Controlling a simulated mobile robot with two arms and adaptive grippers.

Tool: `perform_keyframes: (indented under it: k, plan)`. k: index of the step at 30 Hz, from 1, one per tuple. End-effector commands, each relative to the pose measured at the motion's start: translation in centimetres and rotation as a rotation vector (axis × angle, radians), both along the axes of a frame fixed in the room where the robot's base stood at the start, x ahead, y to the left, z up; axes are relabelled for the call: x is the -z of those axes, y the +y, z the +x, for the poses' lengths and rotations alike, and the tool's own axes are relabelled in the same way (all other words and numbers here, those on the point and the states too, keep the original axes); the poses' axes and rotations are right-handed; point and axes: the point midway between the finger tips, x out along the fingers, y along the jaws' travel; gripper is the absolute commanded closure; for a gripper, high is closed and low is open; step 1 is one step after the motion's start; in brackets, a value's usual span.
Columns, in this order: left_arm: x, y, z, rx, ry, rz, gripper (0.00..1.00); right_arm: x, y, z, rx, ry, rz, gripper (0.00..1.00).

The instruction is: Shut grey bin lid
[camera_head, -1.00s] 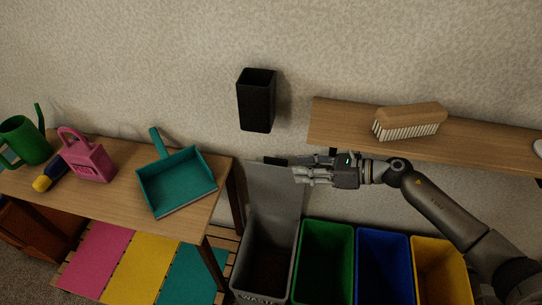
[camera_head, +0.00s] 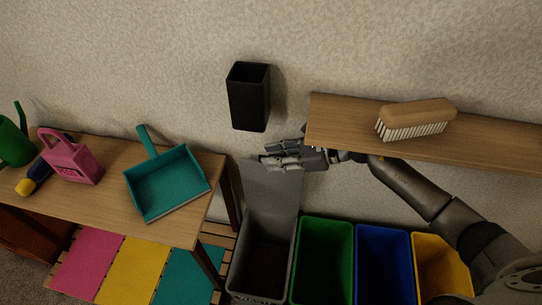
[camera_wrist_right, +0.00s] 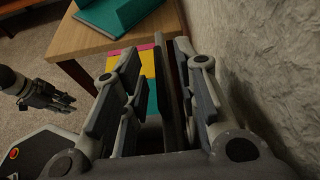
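The grey bin (camera_head: 237,262) stands on the floor at the left end of the bin row, its inside showing. Its grey lid (camera_head: 272,190) is raised upright near the wall. My right gripper (camera_head: 268,160) is at the lid's top edge, just left of the wooden shelf, and covers part of that edge. In the right wrist view its fingers (camera_wrist_right: 155,75) are apart, with a thin dark panel edge (camera_wrist_right: 170,95), likely the lid, between them, nearer the right finger. My left gripper (camera_wrist_right: 58,100) shows at the left of the wrist view, too small to judge.
Green (camera_head: 325,230), blue (camera_head: 383,235) and yellow (camera_head: 440,262) bins stand to the right. The wooden shelf (camera_head: 340,130) with a brush (camera_head: 415,118) overhangs my right arm. A table (camera_head: 100,210) with a teal dustpan (camera_head: 168,184) is left. A black holder (camera_head: 248,100) hangs above.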

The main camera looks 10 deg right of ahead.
Motion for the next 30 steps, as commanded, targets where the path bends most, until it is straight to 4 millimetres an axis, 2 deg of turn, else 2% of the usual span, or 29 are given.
perform_keyframes:
  k: [4,12,14,19,30]
  plan:
    - [0.04,-0.01,-0.01,0.0,0.0,0.0,0.73,0.41,0.94,0.43,0.0,0.0,0.0,0.71]
    - [0.05,0.01,-0.02,0.0,-0.001,0.0,0.73,0.51,1.1,0.49,0.001,0.0,-0.001,0.71]
    - [0.05,0.02,-0.01,0.0,-0.001,0.0,0.73,0.51,1.09,0.49,0.001,0.0,-0.001,0.77]
    - [0.06,0.03,-0.02,0.0,-0.001,0.0,0.73,0.51,1.08,0.48,0.0,0.0,-0.001,0.98]
    - [0.1,0.02,-0.05,0.0,0.001,0.0,0.73,0.54,1.07,0.48,0.001,0.0,-0.001,1.0]
